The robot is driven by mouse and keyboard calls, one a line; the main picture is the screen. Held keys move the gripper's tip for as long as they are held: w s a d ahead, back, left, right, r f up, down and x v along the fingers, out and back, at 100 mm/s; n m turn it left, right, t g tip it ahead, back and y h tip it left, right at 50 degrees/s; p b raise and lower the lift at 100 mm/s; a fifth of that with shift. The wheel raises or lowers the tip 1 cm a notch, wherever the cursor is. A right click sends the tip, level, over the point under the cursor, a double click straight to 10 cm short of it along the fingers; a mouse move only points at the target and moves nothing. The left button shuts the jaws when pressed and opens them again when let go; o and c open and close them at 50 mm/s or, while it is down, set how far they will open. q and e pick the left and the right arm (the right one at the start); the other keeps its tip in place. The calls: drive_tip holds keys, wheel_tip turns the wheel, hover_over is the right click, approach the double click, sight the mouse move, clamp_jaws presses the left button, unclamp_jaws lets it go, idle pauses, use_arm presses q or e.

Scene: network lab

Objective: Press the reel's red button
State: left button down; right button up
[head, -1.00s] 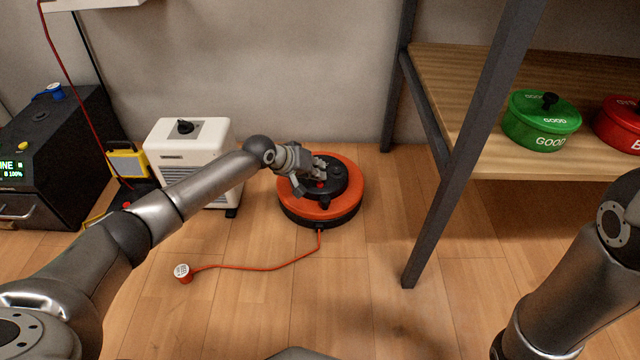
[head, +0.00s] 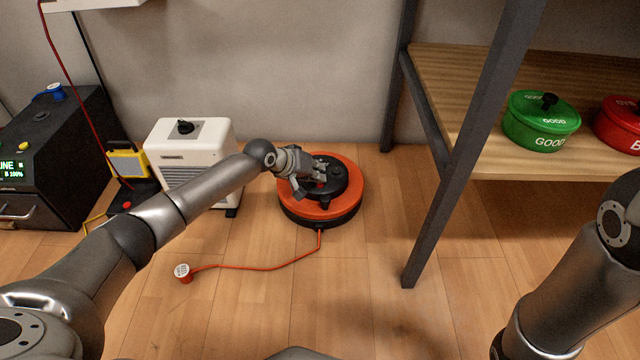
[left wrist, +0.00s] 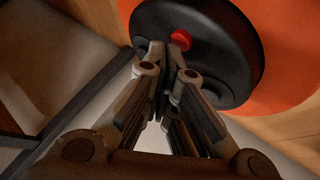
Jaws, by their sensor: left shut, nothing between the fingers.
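The reel (head: 345,210) is a round orange drum with a black hub, lying flat on the wooden floor in the head view. Its red button (left wrist: 181,39) sits on the black hub (left wrist: 225,50) in the left wrist view; it also shows as a small red spot beside the fingers in the head view (head: 320,184). My left gripper (head: 318,175) is over the hub, shut and empty. In the left wrist view its fingertips (left wrist: 168,50) are right beside the button; I cannot tell if they touch it.
A red cord (head: 268,268) runs from the reel to a plug (head: 183,272) on the floor. A white heater-like box (head: 190,150) stands left of the reel. A shelf post (head: 470,150) rises on the right, with green (head: 541,122) and red (head: 620,125) pots on the shelf.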

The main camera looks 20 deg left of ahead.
sight(317, 184)
use_arm(q)
drive_tip(key=shift+f, duration=0.35)
idle(0.4)
drive_tip(key=shift+r, duration=0.1)
drive_tip(key=shift+r+p, duration=0.7)
drive_tip(key=shift+p, duration=0.35)
drive_tip(key=shift+r, duration=0.1)
wheel_tip(317, 184, up, 5)
drive_tip(key=p, duration=0.5)
idle(0.3)
